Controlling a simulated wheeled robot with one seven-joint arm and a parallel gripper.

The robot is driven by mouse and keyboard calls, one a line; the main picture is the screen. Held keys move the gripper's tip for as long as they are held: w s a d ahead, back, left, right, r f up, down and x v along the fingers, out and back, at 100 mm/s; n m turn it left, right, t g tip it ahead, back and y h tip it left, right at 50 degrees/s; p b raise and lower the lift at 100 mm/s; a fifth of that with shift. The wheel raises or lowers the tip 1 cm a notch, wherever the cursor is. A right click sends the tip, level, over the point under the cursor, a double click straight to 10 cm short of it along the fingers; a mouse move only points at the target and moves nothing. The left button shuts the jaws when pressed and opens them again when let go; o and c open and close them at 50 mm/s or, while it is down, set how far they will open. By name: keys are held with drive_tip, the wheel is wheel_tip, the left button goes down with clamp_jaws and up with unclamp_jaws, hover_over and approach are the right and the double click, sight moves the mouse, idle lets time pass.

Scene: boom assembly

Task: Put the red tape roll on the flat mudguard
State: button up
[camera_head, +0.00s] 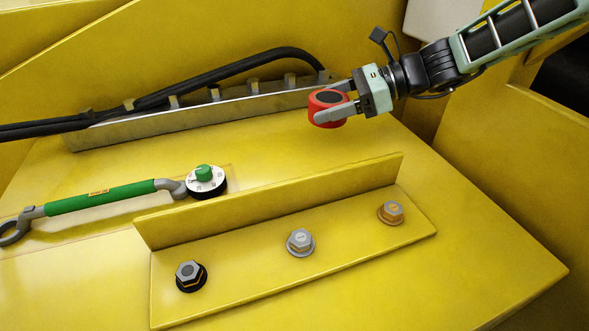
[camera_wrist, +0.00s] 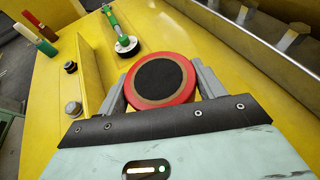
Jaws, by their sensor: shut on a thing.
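The red tape roll (camera_head: 321,117), with a dark centre, is held between the two grey fingers of my gripper (camera_head: 333,104). In the wrist view the roll (camera_wrist: 188,88) fills the gap between the fingers, its round face toward the camera. A broad flat yellow surface (camera_head: 480,262), which looks like the flat mudguard, spreads below and in front of my gripper. The roll appears above its back part, near the metal rail; the exact height cannot be told.
An angled yellow bracket (camera_head: 345,262) with three bolts rises at front. A green-handled wrench (camera_head: 100,198) and a round dial (camera_head: 206,184) lie left of it. A metal rail (camera_head: 205,113) with black hoses runs along the back. The surface at right front is clear.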

sight(325, 156)
wheel_tip(325, 156, down, 9)
drive_tip(key=shift+p, duration=1.25)
drive_tip(key=shift+f, duration=0.2)
drive_tip(key=o, duration=1.1)
